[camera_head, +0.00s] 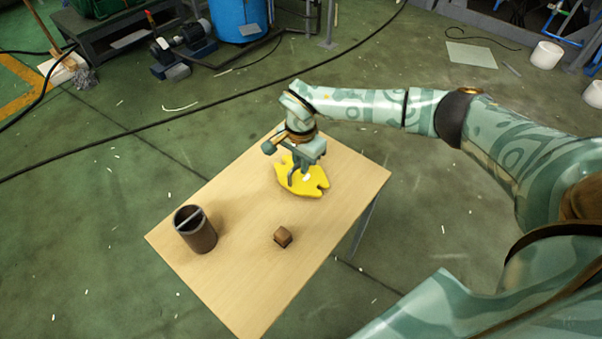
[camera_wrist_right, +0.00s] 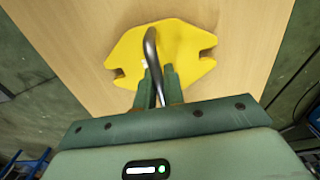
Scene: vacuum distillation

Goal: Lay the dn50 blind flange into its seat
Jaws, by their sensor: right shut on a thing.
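The yellow notched plate (camera_head: 314,187), which looks like the dn50 blind flange, is at the far part of the wooden table. In the right wrist view the yellow plate (camera_wrist_right: 185,45) has a bent grey metal handle (camera_wrist_right: 150,45) standing on it. My right gripper (camera_head: 293,180) reaches down over the plate, and its fingers (camera_wrist_right: 159,85) are shut on the handle. The plate looks level and low over the table; I cannot tell whether it touches the wood. No seat is clearly recognisable. My left gripper is not in view.
A dark open cylinder (camera_head: 198,235) with a bar across its mouth stands at the table's left. A small brown block (camera_head: 283,236) lies nearer the front. The wooden table (camera_head: 240,290) is otherwise bare. A black cable (camera_head: 110,143) crosses the green floor behind.

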